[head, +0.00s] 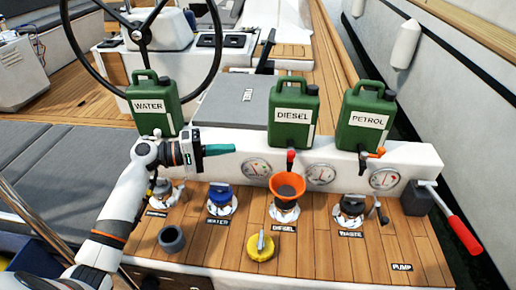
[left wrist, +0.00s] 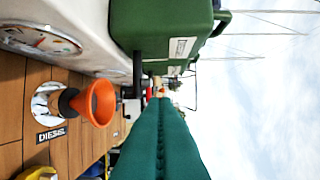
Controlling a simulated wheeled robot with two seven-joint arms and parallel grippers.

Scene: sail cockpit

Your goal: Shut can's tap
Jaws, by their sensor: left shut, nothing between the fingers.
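Three green cans stand on the ledge: the WATER can (head: 154,106), the DIESEL can (head: 293,115) and the PETROL can (head: 367,118). Below the diesel can is a tap with a red handle (head: 291,156), above an orange funnel (head: 287,187) in the diesel filler. The petrol can's tap (head: 376,153) has an orange-red handle out to the right. No tap shows on the water can. My left gripper (head: 231,149), with teal fingers, is shut and empty, left of the diesel tap and apart from it. In the left wrist view its fingers (left wrist: 160,105) point past the funnel (left wrist: 100,102). My right gripper is out of view.
Round gauges (head: 320,173) line the ledge front. On the wooden deck are a blue filler cap (head: 220,197), a waste filler (head: 350,206), a loose yellow cap (head: 260,246) and a grey cap (head: 171,239). A red-handled pump lever (head: 463,233) sticks out at right.

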